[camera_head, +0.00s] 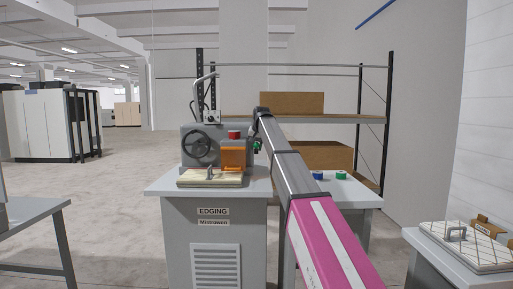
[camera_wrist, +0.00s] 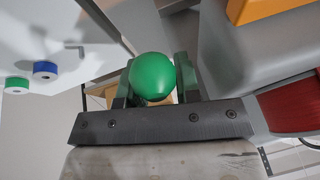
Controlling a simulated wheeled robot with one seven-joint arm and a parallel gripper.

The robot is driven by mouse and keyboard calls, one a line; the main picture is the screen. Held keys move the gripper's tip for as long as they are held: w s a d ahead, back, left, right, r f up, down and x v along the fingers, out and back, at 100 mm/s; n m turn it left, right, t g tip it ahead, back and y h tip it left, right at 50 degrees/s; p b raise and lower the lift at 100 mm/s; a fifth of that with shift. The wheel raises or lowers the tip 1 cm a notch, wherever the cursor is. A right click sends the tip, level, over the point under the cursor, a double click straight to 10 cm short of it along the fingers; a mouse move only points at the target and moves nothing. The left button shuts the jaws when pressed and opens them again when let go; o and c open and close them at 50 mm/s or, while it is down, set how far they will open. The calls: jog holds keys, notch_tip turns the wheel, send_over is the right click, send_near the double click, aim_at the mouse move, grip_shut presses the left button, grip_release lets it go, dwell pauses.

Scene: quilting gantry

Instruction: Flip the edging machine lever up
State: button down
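The edging machine (camera_head: 203,130) is a grey box with a black handwheel, standing on a grey cabinet labelled EDGING. Its lever has a round green knob (camera_head: 257,149), seen at the machine's right side in the head view. In the wrist view the same green knob (camera_wrist: 152,76) is large and centred between my two dark fingers. My gripper (camera_wrist: 152,88) has a finger close against each side of the knob, with no clear gap showing. The lever's shaft is hidden behind the knob, and my arm covers part of the machine's right side in the head view.
A quilted pad (camera_head: 210,178) lies in front. A shelf rack (camera_head: 364,119) stands behind; open floor is at left.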

jog(key=shift+w+r+g, duration=0.8)
jog(key=shift+r+g, duration=0.1)
jog(key=shift+r, duration=0.1)
jog(key=shift+w+r+g, duration=0.2)
jog(key=shift+r+g, duration=0.2)
jog(key=shift+g, duration=0.2)
jog(key=shift+s, duration=0.15)
jog(key=c, duration=1.2)
grip_release()
jog(key=shift+r, duration=0.1)
jog(key=r, duration=0.3)
jog(key=s+d+r, duration=0.1)
jog(key=r, duration=0.6)
jog(key=shift+s+d+r, duration=0.2)
jog(key=shift+s, duration=0.05)
